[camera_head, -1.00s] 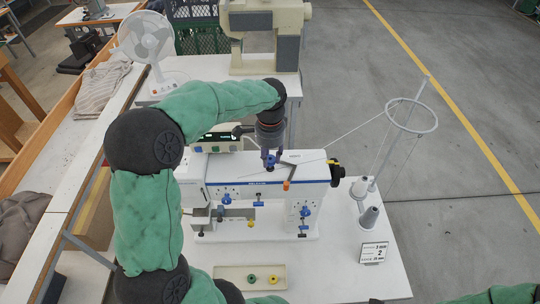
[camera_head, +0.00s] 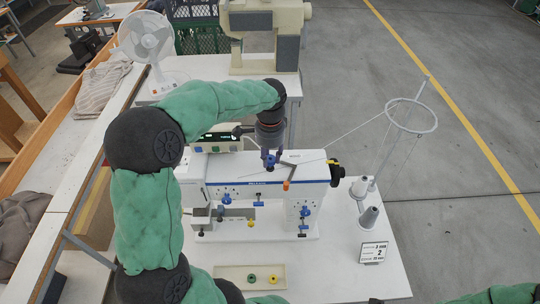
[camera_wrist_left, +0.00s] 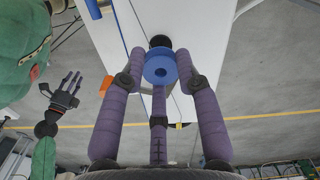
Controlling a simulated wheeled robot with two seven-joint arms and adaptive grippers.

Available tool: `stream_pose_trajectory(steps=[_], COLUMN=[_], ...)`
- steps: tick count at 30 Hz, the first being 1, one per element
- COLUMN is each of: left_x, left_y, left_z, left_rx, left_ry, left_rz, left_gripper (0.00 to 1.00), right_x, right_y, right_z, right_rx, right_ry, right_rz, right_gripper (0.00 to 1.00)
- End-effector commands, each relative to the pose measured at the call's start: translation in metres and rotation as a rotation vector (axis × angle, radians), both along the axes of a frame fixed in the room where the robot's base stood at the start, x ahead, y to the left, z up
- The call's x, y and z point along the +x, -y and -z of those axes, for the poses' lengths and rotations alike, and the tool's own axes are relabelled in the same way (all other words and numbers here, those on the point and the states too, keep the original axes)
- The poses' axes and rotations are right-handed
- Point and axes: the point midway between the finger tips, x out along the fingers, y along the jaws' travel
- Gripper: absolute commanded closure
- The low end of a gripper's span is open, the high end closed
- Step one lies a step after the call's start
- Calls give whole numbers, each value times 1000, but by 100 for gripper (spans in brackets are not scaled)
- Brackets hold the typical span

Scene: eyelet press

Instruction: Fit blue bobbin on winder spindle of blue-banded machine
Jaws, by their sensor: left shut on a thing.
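The white sewing machine (camera_head: 225,172) with a blue band stands on the white table. My left gripper (camera_head: 270,159) is above the top of the machine, pointing down. A dark round part (camera_wrist_left: 160,41) shows just beyond the bobbin. I cannot make out the winder spindle, or whether the bobbin touches it. My right gripper (camera_wrist_left: 63,92) shows at the left of the wrist view, fingers apart and empty.
A tray (camera_head: 225,281) with a green bobbin (camera_head: 252,278) and a yellow bobbin (camera_head: 271,278) lies in front of the machine. An orange-tipped lever (camera_head: 287,185) is beside my left gripper. Thread cones (camera_head: 369,217) and a thread stand (camera_head: 412,115) are at the right.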

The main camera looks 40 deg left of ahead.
Motion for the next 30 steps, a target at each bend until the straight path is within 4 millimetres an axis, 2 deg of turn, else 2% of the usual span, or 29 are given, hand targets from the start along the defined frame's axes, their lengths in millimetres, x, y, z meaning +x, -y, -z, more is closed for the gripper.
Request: stream_pose_trajectory(steps=[30], left_x=[0], left_y=[0], left_z=[7], left_rx=[0], left_ry=[0], left_rz=[0], left_gripper=[81], right_x=[0], right_y=[0], right_z=[3], right_rx=[0], right_ry=[0], right_rz=[0], right_gripper=[60])
